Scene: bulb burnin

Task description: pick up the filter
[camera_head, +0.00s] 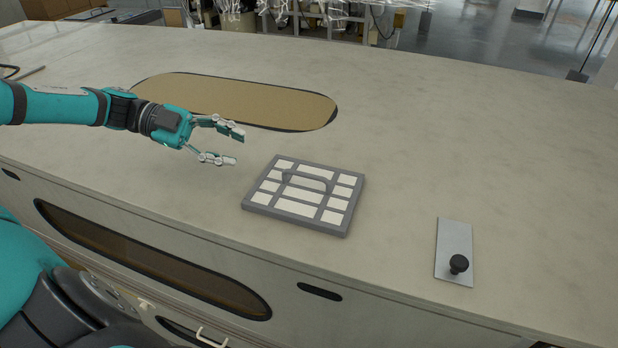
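The filter (299,208) is a square grey frame with white panels and a grey arched handle (306,180) across its middle. It lies flat on the pale worktop, near the front edge. My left gripper (238,148) comes in from the left and stays to the left of the filter, apart from it. Its two fingers are spread, with nothing between them. My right gripper is not in view.
A metal plate with a black knob (458,264) lies on the worktop to the right of the filter. An oval tan inset with a dark rim (240,101) lies behind the gripper. The worktop (450,130) is clear behind and right of the filter.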

